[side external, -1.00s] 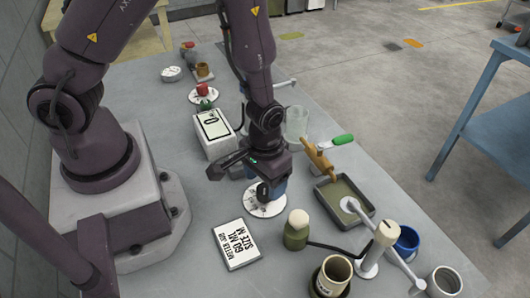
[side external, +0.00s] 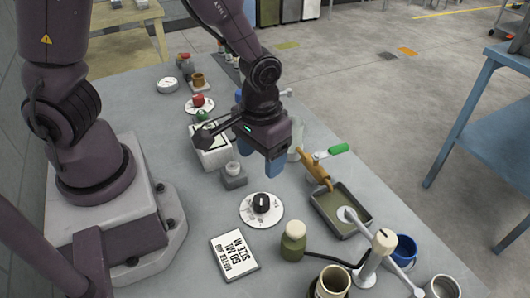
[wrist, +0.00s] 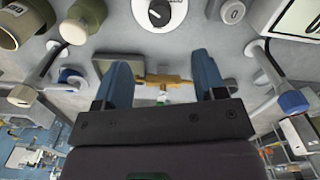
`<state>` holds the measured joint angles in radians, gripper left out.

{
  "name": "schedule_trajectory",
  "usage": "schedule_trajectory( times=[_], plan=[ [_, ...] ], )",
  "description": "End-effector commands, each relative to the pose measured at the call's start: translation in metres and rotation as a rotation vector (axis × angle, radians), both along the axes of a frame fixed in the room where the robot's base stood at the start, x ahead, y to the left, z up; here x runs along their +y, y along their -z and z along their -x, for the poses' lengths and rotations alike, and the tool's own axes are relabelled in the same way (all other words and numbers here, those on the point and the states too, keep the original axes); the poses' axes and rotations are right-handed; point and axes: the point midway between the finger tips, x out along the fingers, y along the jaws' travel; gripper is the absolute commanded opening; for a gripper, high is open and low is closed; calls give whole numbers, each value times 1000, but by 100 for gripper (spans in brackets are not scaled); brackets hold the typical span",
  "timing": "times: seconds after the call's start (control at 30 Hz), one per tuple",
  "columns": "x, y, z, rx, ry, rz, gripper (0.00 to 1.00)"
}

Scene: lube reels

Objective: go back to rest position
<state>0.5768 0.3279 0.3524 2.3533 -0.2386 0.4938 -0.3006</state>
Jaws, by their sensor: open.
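My gripper (side external: 260,165) is open and empty, raised above the grey table (side external: 195,255). Its two blue fingers stand apart in the wrist view (wrist: 165,85), with nothing between them but the scene beyond. In the side view, a white round dial with a black knob (side external: 261,203) lies on the table below the gripper, and the gripper is clear of it. The dial also shows at the top of the wrist view (wrist: 159,13).
A white lettered card (side external: 233,255), an olive bottle (side external: 293,241), a shallow tray (side external: 335,218) with a tan-handled tool (side external: 318,170), a blue cup (side external: 405,250) and a tan cup (side external: 333,281) stand nearby. A white box (side external: 208,158) is behind. A blue bench (side external: 490,140) stands at right.

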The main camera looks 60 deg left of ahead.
Motion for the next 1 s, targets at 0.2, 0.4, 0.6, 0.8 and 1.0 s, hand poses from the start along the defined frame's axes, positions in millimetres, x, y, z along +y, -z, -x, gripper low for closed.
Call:
schedule_trajectory(
  times=[0.2, 0.4, 0.6, 0.8, 1.0],
  plan=[
    [-3, -22, 25, 77, 187, 26, 64],
    [7, -83, 36, -22, 315, 84, 64],
    [33, -145, 53, -206, 374, 54, 64],
    [56, -188, 70, -393, 334, -28, 64],
    [68, -208, 75, -492, 274, -67, 64]
  ],
)
